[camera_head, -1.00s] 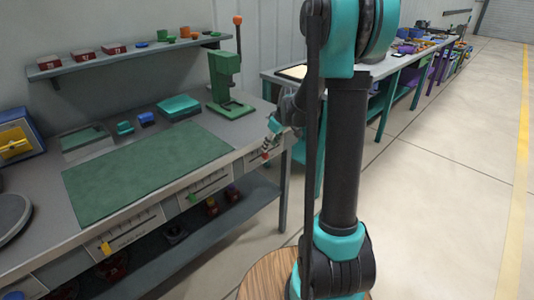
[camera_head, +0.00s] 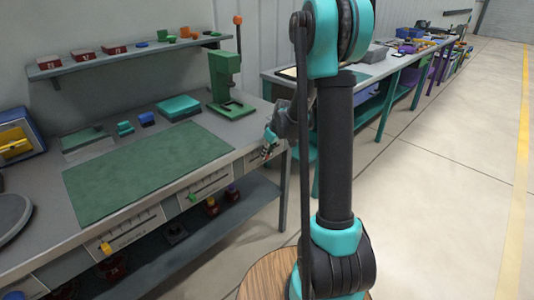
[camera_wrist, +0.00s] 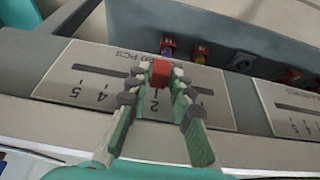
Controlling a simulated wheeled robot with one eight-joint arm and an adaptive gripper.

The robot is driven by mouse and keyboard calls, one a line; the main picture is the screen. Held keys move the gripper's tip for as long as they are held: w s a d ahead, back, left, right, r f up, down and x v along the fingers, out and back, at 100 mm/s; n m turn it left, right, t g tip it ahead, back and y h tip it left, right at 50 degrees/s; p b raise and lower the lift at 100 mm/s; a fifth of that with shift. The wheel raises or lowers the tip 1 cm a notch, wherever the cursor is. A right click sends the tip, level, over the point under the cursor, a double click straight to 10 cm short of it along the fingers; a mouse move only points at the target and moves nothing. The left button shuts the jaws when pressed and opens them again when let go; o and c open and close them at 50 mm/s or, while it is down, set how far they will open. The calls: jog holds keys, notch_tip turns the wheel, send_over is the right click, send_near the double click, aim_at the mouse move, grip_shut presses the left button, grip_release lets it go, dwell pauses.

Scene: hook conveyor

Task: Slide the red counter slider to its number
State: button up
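The red counter slider (camera_wrist: 160,72) stands in the slot of a white scale plate (camera_wrist: 222,115) in the wrist view. Digits 5, 4 and 2 show below the slot; other digits are covered by my fingers. The slider is about in line with the 2. My gripper (camera_wrist: 160,80) has one fingertip on each side of the slider, close to it. I cannot tell whether both fingertips touch it. In the head view my gripper (camera_head: 268,152) is at the right end of the bench front, small and partly hidden.
The bench (camera_head: 240,128) carries a green mat (camera_head: 150,170) and a green press (camera_head: 226,85). Its front has more scale plates with a yellow slider (camera_head: 106,248) and a green slider (camera_head: 192,197). A lower shelf (camera_head: 255,200) holds small parts. Open floor lies to the right.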

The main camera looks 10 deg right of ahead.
aim_at(256, 159)
grip_shut()
jog(key=s+a, duration=0.2)
jog(key=a, duration=0.1)
jog(key=s+a, duration=0.1)
jog(key=a, duration=0.1)
jog(key=shift+s+a, duration=0.1)
jog(key=shift+s, duration=0.3)
jog(key=o, duration=0.5)
grip_release()
jog(key=shift+a, duration=0.1)
jog(key=v, duration=1.2)
